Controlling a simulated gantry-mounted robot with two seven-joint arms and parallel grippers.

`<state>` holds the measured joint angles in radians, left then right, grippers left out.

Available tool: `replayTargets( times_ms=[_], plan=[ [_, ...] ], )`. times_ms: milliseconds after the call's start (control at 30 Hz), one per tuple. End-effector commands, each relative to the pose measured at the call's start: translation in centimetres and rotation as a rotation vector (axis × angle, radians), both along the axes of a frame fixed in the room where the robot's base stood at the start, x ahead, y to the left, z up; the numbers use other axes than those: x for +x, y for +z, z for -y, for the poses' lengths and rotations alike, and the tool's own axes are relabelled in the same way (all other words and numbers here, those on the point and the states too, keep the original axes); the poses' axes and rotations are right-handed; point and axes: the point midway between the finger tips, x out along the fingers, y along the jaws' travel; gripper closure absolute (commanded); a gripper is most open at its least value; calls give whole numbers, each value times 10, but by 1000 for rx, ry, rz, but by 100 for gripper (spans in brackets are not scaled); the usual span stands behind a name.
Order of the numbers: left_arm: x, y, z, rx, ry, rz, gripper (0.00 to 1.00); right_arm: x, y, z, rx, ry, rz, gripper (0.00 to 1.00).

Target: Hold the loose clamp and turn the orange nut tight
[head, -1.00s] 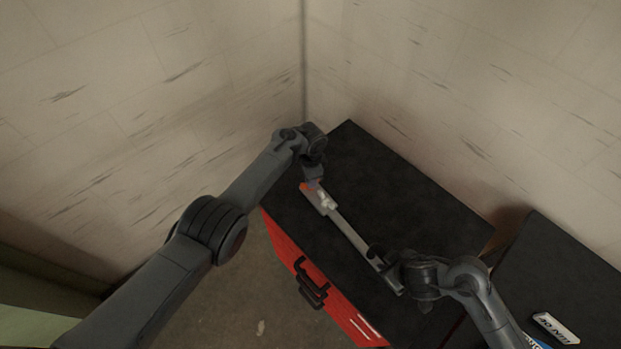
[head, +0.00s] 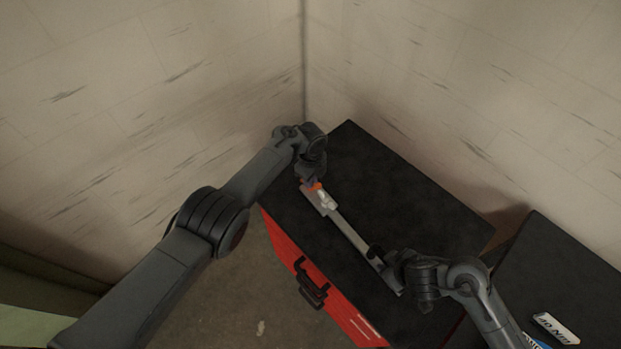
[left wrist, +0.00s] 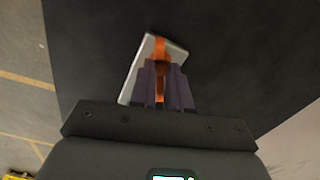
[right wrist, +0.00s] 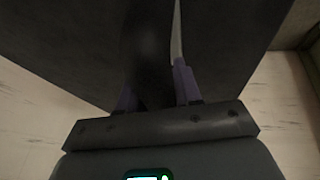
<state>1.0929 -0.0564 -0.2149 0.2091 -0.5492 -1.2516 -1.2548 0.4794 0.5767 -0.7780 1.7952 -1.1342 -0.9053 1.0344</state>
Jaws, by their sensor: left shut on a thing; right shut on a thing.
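The orange nut (head: 317,186) is at the far end of a long grey bar (head: 352,236) on the black top. My left gripper (head: 312,181) is shut on it; in the left wrist view the nut (left wrist: 160,45) shows as an orange strip between the dark purple fingers (left wrist: 161,75). A black clamp (head: 375,251) sits at the bar's near end. My right gripper (head: 387,262) is there. In the right wrist view its purple fingers (right wrist: 156,88) stand either side of a dark form (right wrist: 150,50), apparently the clamp, hard to separate from the dark top.
The black top (head: 400,190) covers a red chest (head: 288,253) with a dark handle (head: 311,284). To the right is another black surface (head: 565,265) with a white label (head: 556,327). Pale walls meet behind. The top right of the bar is clear.

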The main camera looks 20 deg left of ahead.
Motion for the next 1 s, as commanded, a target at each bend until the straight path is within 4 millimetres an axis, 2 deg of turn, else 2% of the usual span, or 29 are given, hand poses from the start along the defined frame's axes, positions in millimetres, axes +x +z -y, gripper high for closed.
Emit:
replayTargets(
  times_ms=[200, 500, 1000],
  plan=[
    [1, 1, 1, -1, -187, 3, 100, 0, -1, 1, -2, -1, -2, 100],
    [1, 1, 1, -1, -371, 3, 100, 0, -1, 1, -2, -1, -2, 100],
    [1, 1, 1, -1, -453, 3, 100, -1, -1, 1, -3, -1, -2, 100]
  ],
)
